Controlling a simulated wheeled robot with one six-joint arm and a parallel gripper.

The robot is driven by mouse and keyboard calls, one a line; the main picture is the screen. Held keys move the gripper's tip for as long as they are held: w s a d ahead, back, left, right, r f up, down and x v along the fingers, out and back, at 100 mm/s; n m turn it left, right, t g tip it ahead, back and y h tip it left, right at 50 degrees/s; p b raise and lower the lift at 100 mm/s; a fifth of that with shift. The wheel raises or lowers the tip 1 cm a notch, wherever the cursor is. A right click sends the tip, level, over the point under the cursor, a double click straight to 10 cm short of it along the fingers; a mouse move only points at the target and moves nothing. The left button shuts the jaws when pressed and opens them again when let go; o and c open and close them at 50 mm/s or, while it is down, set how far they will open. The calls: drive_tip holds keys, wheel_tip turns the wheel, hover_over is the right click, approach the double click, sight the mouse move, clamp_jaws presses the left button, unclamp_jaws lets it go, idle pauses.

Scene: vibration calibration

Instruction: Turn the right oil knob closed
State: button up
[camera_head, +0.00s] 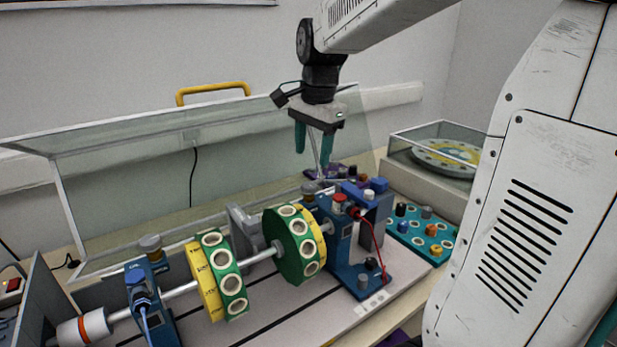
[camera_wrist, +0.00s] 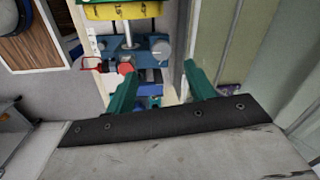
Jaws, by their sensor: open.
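The right oil knob (camera_head: 308,189) is a grey round knob on top of the right blue bearing block (camera_head: 343,245). In the wrist view the grey round knob (camera_wrist: 160,48) sits ahead of the fingertips, roughly between their lines. My gripper (camera_head: 313,158) hangs above the rig near the right bearing block, with its teal fingers pointing down. In the wrist view my gripper (camera_wrist: 159,68) is open and empty, its two fingers spread apart. The fingers look apart from the knob. Whether the knob is turned open or closed cannot be told.
A red cap (camera_head: 340,198) stands beside the knob. Green and yellow discs (camera_head: 294,243) sit on the shaft to the left, near the left bearing block (camera_head: 150,290). A raised clear cover (camera_head: 130,190) stands behind. A teal board with sockets (camera_head: 425,236) lies to the right.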

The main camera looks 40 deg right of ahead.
sight(309, 185)
drive_tip(key=shift+w+d+f, duration=0.15)
drive_tip(key=shift+w+f, duration=0.1)
drive_tip(key=shift+f, duration=0.1)
drive_tip(key=f, duration=0.7)
drive_tip(key=shift+w, duration=0.35)
drive_tip(key=c, duration=1)
